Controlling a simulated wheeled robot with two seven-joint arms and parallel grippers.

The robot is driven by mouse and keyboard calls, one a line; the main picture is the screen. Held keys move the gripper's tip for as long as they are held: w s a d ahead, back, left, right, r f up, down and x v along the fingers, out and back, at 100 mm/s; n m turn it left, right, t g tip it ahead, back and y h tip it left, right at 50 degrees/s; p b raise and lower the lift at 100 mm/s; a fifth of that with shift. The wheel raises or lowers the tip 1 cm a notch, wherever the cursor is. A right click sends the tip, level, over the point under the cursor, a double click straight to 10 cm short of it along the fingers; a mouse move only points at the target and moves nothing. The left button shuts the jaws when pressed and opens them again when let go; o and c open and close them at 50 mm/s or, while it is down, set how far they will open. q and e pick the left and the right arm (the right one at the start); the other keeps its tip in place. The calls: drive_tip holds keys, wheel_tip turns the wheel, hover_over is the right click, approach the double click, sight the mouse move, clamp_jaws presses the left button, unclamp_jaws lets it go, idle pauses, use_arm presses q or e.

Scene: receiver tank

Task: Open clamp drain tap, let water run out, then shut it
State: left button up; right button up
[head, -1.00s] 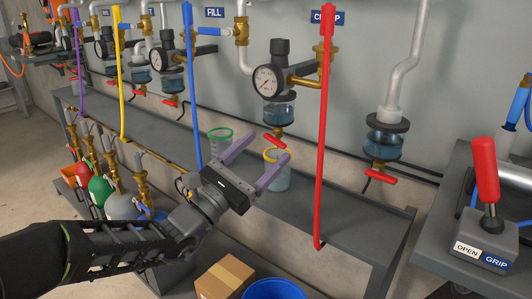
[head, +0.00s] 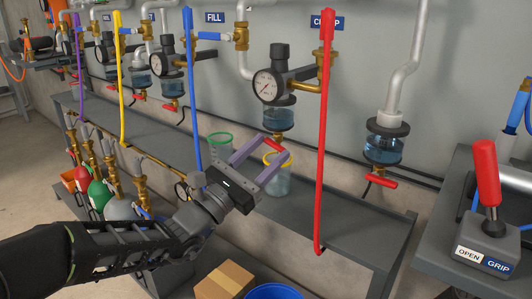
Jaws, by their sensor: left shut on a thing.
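The clamp drain tap has a red handle (head: 273,147) under a clear bowl (head: 278,119) of bluish water. The bowl hangs below a pressure gauge (head: 267,86), left of the partly covered CLAMP label (head: 336,23). My left gripper (head: 274,147) is shut on the red handle, one finger on each side of it. A clear cup with a yellow rim (head: 278,187) stands on the shelf below the tap, partly behind the fingers. I cannot see any water running. My right gripper is not in view.
A red hanging bar (head: 321,150) is close to the right of the tap. A green-rimmed cup (head: 219,150) and a blue bar (head: 193,100) are to the left. Another bowl with a red tap (head: 377,181) hangs at right. A red lever (head: 485,175) stands on the OPEN/GRIP box.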

use_arm(q)
drive_tip(key=c, duration=0.3)
drive_tip(key=shift+m+g, duration=0.4)
drive_tip(key=shift+m, duration=0.7)
drive_tip(key=o, duration=1.4)
drive_tip(key=shift+c, duration=0.2)
drive_tip(key=shift+a, duration=0.15)
use_arm(e)
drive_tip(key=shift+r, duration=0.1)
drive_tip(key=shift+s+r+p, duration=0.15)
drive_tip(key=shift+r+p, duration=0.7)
drive_tip(key=shift+p, duration=0.25)
use_arm(q)
drive_tip(key=v, duration=0.7)
drive_tip(key=shift+s+a+f, duration=0.15)
drive_tip(key=shift+s+f, duration=0.05)
drive_tip(key=shift+f, duration=0.1)
